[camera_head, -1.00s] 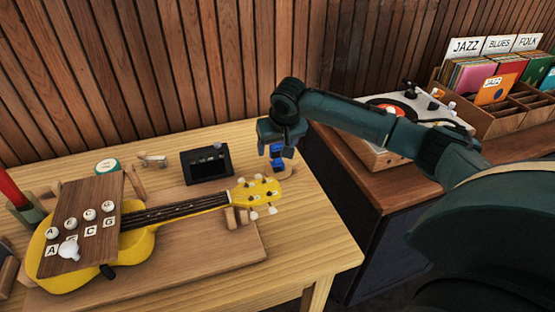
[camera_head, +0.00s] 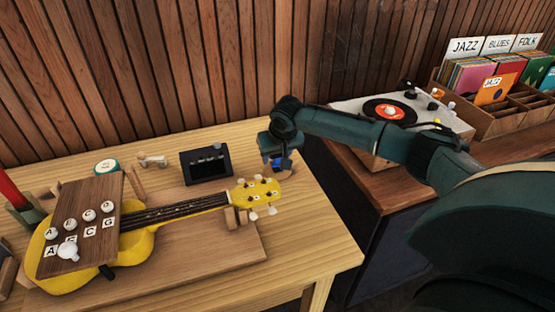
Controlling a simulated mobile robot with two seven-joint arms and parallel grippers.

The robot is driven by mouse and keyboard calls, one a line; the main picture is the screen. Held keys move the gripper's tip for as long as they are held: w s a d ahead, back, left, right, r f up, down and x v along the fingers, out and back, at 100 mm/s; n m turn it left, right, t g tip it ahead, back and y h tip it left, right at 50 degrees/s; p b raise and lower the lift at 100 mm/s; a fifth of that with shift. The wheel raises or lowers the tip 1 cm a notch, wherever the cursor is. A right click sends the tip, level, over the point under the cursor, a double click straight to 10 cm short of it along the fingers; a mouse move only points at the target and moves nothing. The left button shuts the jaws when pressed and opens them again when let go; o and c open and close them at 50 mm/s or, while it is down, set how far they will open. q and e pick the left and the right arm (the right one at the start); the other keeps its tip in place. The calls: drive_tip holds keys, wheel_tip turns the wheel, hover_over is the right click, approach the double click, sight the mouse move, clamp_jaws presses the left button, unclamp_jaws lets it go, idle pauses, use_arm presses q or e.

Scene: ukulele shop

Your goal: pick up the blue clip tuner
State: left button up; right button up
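The blue clip tuner (camera_head: 277,163) is a small blue thing at the right end of the wooden table, just beyond the yellow ukulele's headstock. My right gripper (camera_head: 274,157) points down right over it and covers most of it. A bit of blue shows below and between the fingers. I cannot tell whether the fingers touch the tuner or have shut on it. My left gripper is not in view.
The yellow ukulele (camera_head: 170,212) lies on a wooden board, its headstock (camera_head: 257,191) close to my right gripper. A black box (camera_head: 206,165) stands to the left.

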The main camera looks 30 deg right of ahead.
drive_tip(key=c, duration=0.5)
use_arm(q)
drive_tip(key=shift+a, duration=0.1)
use_arm(e)
drive_tip(key=shift+c, duration=0.2)
